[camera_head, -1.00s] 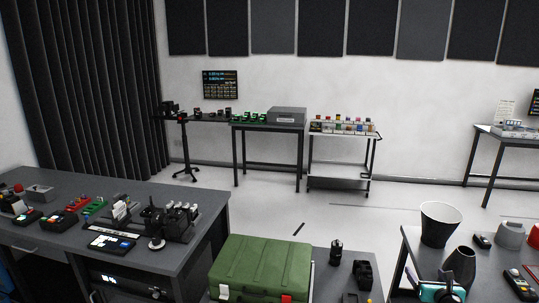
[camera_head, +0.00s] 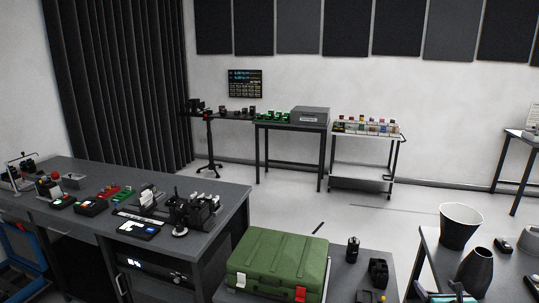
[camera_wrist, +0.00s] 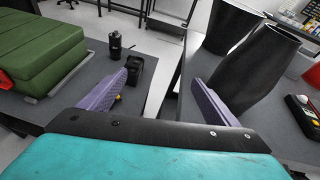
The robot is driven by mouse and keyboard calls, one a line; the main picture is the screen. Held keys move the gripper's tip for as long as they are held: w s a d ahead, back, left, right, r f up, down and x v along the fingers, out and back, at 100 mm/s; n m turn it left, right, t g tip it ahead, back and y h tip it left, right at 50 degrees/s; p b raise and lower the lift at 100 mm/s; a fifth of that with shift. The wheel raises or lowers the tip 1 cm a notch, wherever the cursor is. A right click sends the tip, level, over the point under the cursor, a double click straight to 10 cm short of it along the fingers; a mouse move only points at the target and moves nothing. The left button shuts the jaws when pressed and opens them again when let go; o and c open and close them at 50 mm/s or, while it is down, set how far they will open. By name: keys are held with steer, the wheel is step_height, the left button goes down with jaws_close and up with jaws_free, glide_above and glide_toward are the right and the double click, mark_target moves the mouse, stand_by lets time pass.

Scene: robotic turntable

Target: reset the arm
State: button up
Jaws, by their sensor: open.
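My gripper (camera_wrist: 157,93) shows in the wrist view with its two purple fingers spread wide apart and nothing between them. It hangs over the gap between a table with a green case (camera_wrist: 40,45) on the left and a table with dark vases (camera_wrist: 250,65) on the right. A black bottle (camera_wrist: 115,45) and a small black holder (camera_wrist: 137,68) stand beyond the left finger.
The green case (camera_head: 278,262) sits on the low grey table, with the black bottle (camera_head: 352,250) to its right. A wide dark cone (camera_head: 460,226) and a vase (camera_head: 475,272) stand on the right table. A cluttered workbench (camera_head: 225,188) is at left. The floor beyond (camera_head: 290,205) is mostly clear.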

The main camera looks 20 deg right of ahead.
steer(key=w+a+f+n+g+y+b, duration=0.3)
steer(key=w+a+f+n, duration=0.35)
steer(key=a+f, duration=0.65)
steer(key=w+a+f+n+y+b, duration=0.3)
steer(key=w+a+f+n+y, duration=0.4)
steer(key=a+f, duration=0.65)
steer(key=s+a+f+n+g+b, duration=0.1)
steer(key=s+a+f+n+g, duration=0.15)
steer(key=a, duration=0.35)
steer(key=s+a+f+n+g+y+b, duration=0.1)
steer(key=a+f+n+b, duration=0.1)
steer(key=a+f+n, duration=0.35)
steer(key=s+a+f+n+g+b, duration=0.1)
steer(key=s+a+f, duration=0.1)
steer(key=a, duration=0.6)
steer(key=s+a+f+n+g+h+b, duration=0.2)
steer(key=s+a+f+n+g+b, duration=0.1)
steer(key=s+a+f+n+g, duration=0.2)
steer(key=s+a+f+n+g+h+b, duration=0.1)
steer(key=s+a+f+n+g+b, duration=0.3)
steer(key=s+a+f+n, duration=0.6)
steer(key=s+f+n, duration=0.2)
steer(key=s+n, duration=0.1)
steer(key=s, duration=0.4)
steer(key=shift+f+g+h, duration=0.35)
steer(key=shift+h, duration=0.05)
steer(key=shift+n, duration=0.25)
steer(key=shift+c, duration=0.3)
